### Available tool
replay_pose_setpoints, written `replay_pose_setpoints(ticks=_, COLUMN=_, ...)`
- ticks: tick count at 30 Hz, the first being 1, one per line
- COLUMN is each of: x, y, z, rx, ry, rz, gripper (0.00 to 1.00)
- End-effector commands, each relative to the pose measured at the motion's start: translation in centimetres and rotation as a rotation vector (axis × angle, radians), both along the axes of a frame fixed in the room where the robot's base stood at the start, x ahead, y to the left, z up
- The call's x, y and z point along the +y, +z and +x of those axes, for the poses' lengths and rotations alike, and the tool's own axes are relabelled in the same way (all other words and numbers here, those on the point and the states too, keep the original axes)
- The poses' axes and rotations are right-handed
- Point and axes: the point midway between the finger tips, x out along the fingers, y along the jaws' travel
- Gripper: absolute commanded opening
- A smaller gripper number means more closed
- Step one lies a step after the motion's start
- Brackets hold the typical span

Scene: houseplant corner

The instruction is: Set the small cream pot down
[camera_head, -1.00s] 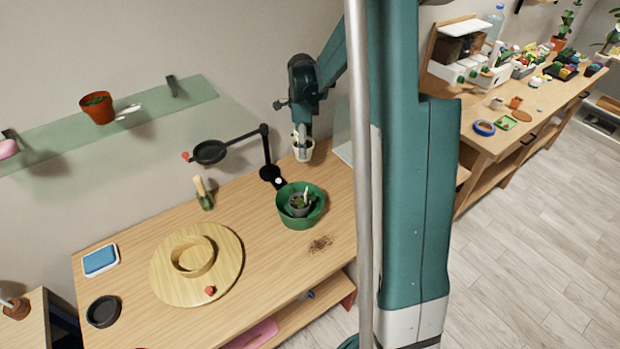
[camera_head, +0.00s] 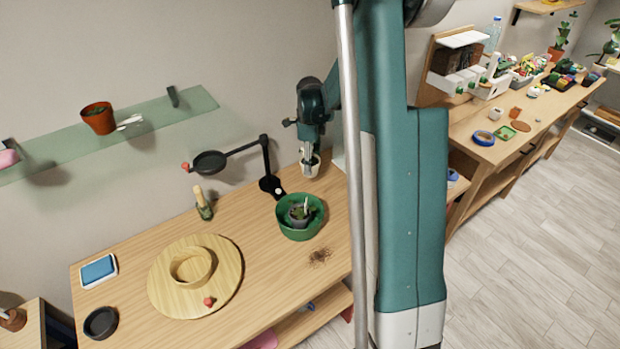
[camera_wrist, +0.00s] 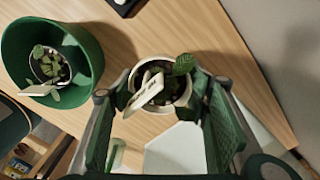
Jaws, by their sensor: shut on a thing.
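The small cream pot (camera_head: 311,169) is at the back right of the wooden table (camera_head: 240,216), near the wall. In the wrist view the cream pot (camera_wrist: 160,108) holds dark soil, a small green plant and a white label. My gripper (camera_head: 309,152) comes down on it from above. In the wrist view the two green fingers of my gripper (camera_wrist: 161,110) are on either side of the pot, shut on it. The pot is at or close above the tabletop; I cannot tell whether its base touches.
A green bowl (camera_head: 285,228) with a small grey potted plant (camera_head: 299,213) stands in front. A black magnifier arm (camera_head: 265,158) stands left of the cream pot. Spilled soil (camera_head: 320,256) lies near the front edge. A round wooden board (camera_head: 226,284) is further left.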

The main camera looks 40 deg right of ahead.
Motion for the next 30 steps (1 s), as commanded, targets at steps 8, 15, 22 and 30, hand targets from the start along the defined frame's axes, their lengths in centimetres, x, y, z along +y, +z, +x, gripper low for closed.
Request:
replay_pose_setpoints(ticks=8, x=0.0, y=-3.1, z=0.0, rx=0.0, ry=0.0, rz=0.0, gripper=0.32)
replay_pose_setpoints(ticks=15, x=0.0, y=-3.5, z=0.0, rx=0.0, ry=0.0, rz=0.0, gripper=0.32)
replay_pose_setpoints(ticks=22, x=0.0, y=-3.7, z=0.0, rx=0.0, ry=0.0, rz=0.0, gripper=0.32)
replay_pose_setpoints(ticks=30, x=0.0, y=-5.9, z=0.0, rx=0.0, ry=0.0, rz=0.0, gripper=0.32)
